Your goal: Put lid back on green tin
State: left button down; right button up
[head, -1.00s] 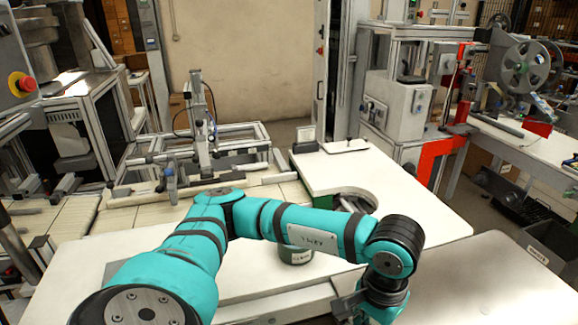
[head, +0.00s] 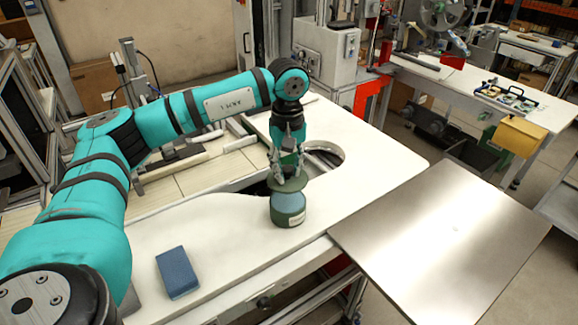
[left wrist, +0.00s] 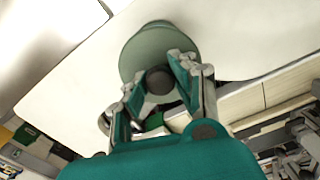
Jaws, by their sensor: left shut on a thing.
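The green tin (head: 289,217) stands upright on the white worktop, with a pale label on its side. My left gripper (head: 287,174) points down above it, shut on the dark knob of the green lid (head: 290,185). The lid is over the tin and looks slightly tilted; a pale blue band shows between them, and I cannot tell whether they touch. In the left wrist view the lid (left wrist: 150,48) lies beyond the fingers (left wrist: 158,92), its knob (left wrist: 160,79) between them. There the lid hides most of the tin. My right gripper is not in view.
A blue block (head: 177,272) lies on the white worktop (head: 225,235) at the front left. A round cutout (head: 325,157) lies behind the tin. A bare metal plate (head: 440,240) is to the right. The worktop around the tin is clear.

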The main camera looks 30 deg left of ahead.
aim_at(288, 200)
pick_arm(q)
notch_tip(288, 200, down, 2)
jog(key=shift+b, duration=0.6)
notch_tip(288, 200, down, 3)
jog(key=shift+f+b, duration=0.15)
jog(key=shift+b, duration=0.9)
jog(key=shift+f+b, duration=0.35)
jog(key=shift+f, duration=0.15)
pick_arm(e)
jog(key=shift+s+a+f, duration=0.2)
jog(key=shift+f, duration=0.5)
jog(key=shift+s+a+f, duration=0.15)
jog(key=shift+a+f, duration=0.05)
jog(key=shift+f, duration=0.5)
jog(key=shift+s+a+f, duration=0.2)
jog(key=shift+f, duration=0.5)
pick_arm(q)
jog(key=shift+d, duration=0.1)
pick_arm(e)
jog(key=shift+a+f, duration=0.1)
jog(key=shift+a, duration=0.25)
pick_arm(q)
jog(key=shift+f+b, duration=0.15)
jog(key=shift+b, duration=0.3)
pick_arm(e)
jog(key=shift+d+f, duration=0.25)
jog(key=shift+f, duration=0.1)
